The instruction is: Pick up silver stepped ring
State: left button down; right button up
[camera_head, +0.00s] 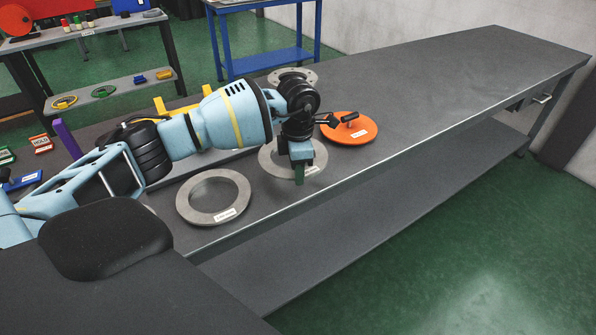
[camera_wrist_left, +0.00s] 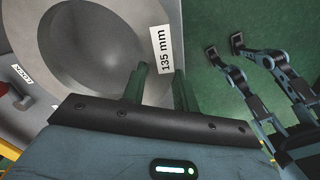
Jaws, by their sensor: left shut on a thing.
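The silver stepped ring (camera_head: 270,162) is grey and round, at the near edge of the bench, partly hidden by my left gripper (camera_head: 300,169). In the left wrist view the ring (camera_wrist_left: 88,50) fills the upper left, with a wide sunken middle and a white "135 mm" label on its rim. My left gripper (camera_wrist_left: 160,78) has one green finger on each side of the rim, by the label, and is shut on it. I cannot tell whether the ring is clear of the bench top.
A flat grey ring (camera_head: 185,205) lies to the left on the bench (camera_head: 430,95). An orange disc (camera_head: 361,133) with a black handle lies close on the right. Another grey ring (camera_head: 309,75) lies behind. The bench's right part is clear.

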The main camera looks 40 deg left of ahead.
pick_arm(q)
jog(key=s+d+r, duration=0.1)
jog(key=s+d, duration=0.6)
jog(key=s, duration=0.5)
jog(key=shift+s+d+r, duration=0.2)
jog(key=shift+d+r, duration=0.05)
pick_arm(e)
jog(key=shift+w+r, duration=0.1)
jog(key=shift+w, duration=0.05)
jog(key=shift+r, duration=0.1)
